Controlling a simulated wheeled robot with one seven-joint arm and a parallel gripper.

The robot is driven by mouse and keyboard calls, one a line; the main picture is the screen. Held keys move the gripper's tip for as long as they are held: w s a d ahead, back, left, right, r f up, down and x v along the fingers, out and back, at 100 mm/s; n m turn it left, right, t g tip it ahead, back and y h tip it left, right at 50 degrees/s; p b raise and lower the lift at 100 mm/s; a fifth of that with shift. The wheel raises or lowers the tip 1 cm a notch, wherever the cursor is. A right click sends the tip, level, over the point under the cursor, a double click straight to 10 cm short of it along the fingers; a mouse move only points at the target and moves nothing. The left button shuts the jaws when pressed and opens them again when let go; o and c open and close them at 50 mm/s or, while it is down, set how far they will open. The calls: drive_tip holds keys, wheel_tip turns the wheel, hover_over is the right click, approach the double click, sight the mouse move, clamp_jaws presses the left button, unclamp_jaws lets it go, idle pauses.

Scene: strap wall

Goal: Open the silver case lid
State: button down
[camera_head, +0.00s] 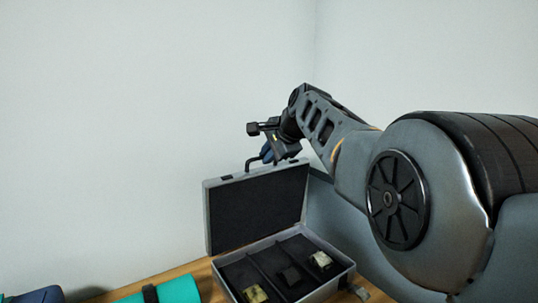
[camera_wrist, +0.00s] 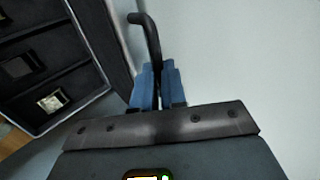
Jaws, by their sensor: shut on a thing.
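The silver case (camera_head: 318,287) stands on the wooden table, with its lid (camera_head: 258,212) raised upright at the back. The case has a dark lining and several compartments holding small items. My gripper (camera_head: 268,153) is at the top edge of the lid, at its black handle (camera_head: 250,161). In the wrist view, the blue fingers of my gripper (camera_wrist: 158,88) are shut on the black handle (camera_wrist: 149,36), whose bent end sticks out beyond them. The inside of the case (camera_wrist: 62,62) shows at the left of that view.
A teal rolled item (camera_head: 177,289) with a dark band lies on the table (camera_head: 197,269) left of the case. A dark blue item (camera_head: 40,295) is at the bottom left corner. Pale walls stand behind and to the right. A small pale item (camera_head: 320,259) lies in the right compartment.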

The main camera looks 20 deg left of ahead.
drive_tip(key=shift+w+r, duration=0.1)
drive_tip(key=shift+r, duration=0.25)
drive_tip(key=c, duration=1.4)
unclamp_jaws()
drive_tip(key=shift+c, duration=0.2)
drive_tip(key=shift+o, duration=1.2)
drive_tip(key=shift+f, duration=0.2)
drive_tip(key=shift+d+r, duration=0.1)
drive_tip(key=shift+d, duration=0.05)
drive_tip(key=v, duration=0.7)
drive_tip(key=shift+s+r, duration=0.15)
drive_tip(key=shift+s, duration=0.1)
drive_tip(key=shift+s+d, duration=0.1)
drive_tip(key=shift+d, duration=0.05)
